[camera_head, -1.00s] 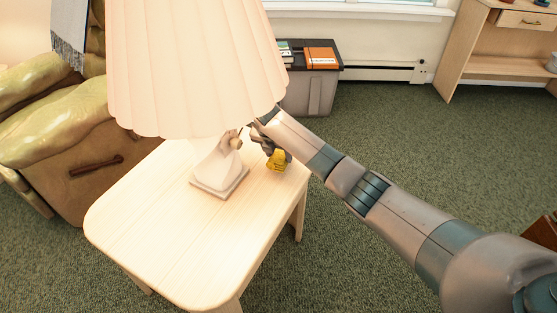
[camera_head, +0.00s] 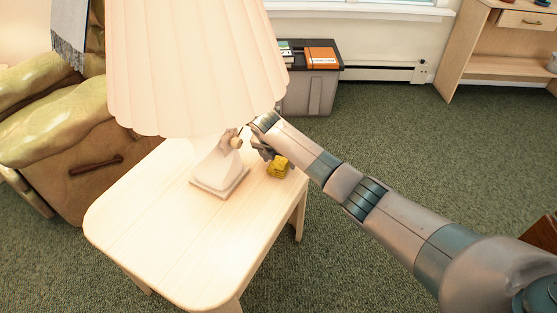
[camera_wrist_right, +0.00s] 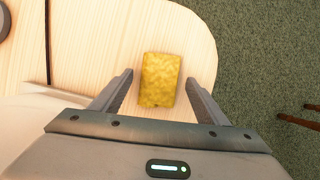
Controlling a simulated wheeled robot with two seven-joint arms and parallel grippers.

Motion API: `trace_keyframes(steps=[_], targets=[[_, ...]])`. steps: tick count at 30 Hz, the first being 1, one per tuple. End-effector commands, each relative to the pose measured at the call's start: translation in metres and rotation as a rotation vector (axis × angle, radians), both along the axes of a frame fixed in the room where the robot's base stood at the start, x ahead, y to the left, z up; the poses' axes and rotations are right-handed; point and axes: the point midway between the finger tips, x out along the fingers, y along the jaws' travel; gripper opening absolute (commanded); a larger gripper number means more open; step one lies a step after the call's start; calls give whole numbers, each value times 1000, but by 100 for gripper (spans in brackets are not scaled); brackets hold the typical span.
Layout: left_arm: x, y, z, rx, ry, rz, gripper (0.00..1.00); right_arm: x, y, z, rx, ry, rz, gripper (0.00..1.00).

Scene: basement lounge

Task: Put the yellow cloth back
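The yellow cloth (camera_head: 279,166) is a small folded block on the light wooden side table (camera_head: 172,238), near its right edge at the back. In the right wrist view the cloth (camera_wrist_right: 160,80) lies flat on the table top, ahead of and between the fingers. My right gripper (camera_head: 266,151) is beside the lamp base, close to the cloth. In the wrist view my right gripper (camera_wrist_right: 160,92) is open, with a gap between each finger and the cloth. My left gripper is not in view.
A lamp with a large pleated shade (camera_head: 195,70) and pale base (camera_head: 220,178) stands on the table, close left of my gripper. A green-cushioned armchair (camera_head: 60,120) is at the left. Carpet is open at the right.

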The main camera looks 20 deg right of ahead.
Motion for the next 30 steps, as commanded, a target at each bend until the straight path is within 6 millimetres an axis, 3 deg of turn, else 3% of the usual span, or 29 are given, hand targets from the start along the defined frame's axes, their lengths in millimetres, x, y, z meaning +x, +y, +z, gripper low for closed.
trace_keyframes(steps=[8, 17, 30], targets=[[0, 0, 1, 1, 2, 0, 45, -1, 1, 10, 0, -1, 0, 68], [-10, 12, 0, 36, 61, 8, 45, -13, 12, 50, 1, -3, 2, 68], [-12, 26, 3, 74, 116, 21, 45, -82, 66, 49, 0, 1, 3, 68]])
